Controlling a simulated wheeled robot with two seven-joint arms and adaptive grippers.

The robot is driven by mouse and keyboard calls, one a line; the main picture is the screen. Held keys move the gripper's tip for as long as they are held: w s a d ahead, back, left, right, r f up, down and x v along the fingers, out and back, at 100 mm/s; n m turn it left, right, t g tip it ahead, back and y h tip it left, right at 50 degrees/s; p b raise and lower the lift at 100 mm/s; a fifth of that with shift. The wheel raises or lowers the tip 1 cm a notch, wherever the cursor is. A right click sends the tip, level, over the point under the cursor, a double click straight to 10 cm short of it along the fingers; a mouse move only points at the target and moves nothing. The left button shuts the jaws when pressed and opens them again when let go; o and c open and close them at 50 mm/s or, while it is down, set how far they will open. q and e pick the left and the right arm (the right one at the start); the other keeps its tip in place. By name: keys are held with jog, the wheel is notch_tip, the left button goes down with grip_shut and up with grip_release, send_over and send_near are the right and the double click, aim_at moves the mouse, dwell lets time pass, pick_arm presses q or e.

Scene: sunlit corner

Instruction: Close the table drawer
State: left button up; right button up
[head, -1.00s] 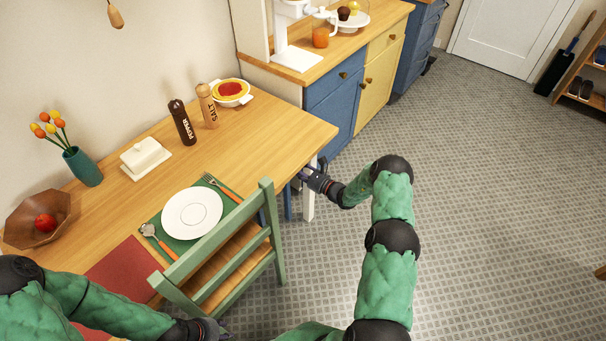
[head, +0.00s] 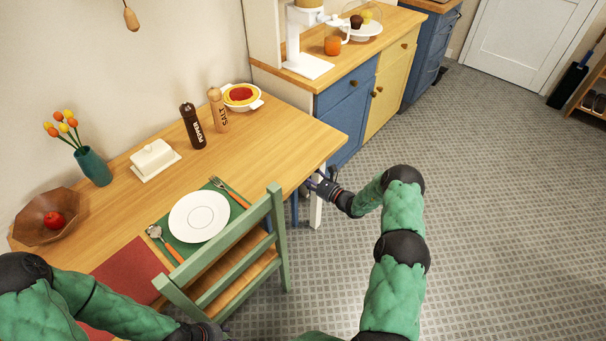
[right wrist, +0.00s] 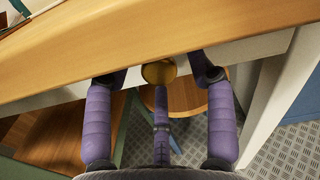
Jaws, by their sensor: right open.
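The wooden table (head: 135,208) has a pale drawer front or apron under its top edge, seen in the right wrist view (right wrist: 245,50). A round brass knob (right wrist: 158,73) shows there, between the fingers. How far the drawer stands out is unclear. My right gripper (right wrist: 158,85) is open, its purple fingers spread around the knob, just below the tabletop edge. Contact with the knob cannot be told. In the head view the right gripper (head: 314,182) is at the table's right end, by the white leg. My left gripper (head: 212,334) is low, beside the green chair, its fingers largely hidden.
A green chair (head: 277,228) stands at the table's front. A plate (head: 199,216), pepper mill (head: 192,127), salt mill (head: 218,110), butter dish (head: 154,159) and bowl (head: 35,228) are on top. Blue and yellow cabinets (head: 388,85) stand behind.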

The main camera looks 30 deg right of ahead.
jog(key=v, duration=1)
jog(key=shift+s, duration=0.15)
